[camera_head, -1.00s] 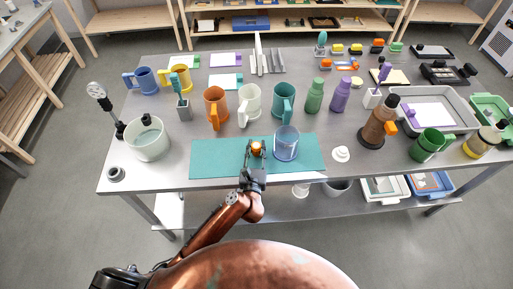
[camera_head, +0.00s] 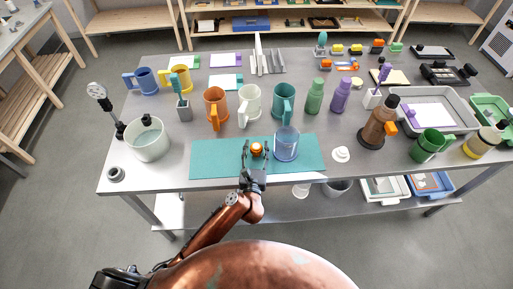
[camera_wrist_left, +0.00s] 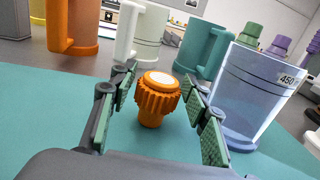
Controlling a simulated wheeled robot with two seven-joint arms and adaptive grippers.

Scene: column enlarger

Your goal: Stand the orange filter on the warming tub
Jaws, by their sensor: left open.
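The orange filter (camera_head: 257,149), a small knurled orange piece with a pale top, stands upright on the teal mat. It also shows in the left wrist view (camera_wrist_left: 156,97). My left gripper (camera_head: 256,152) is open, with its green-padded fingers (camera_wrist_left: 159,120) on either side of the filter. Gaps show between both fingers and the filter. The warming tub looks to be the round pale tub (camera_head: 147,142) at the table's left, with a small dark-topped item at its rim. My right gripper is not in view.
A clear measuring beaker (camera_head: 286,146) stands just right of the filter, close to the right finger. Orange (camera_head: 215,107), white (camera_head: 249,104) and teal (camera_head: 283,103) mugs stand behind the mat (camera_head: 215,158). The mat's left part is clear.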

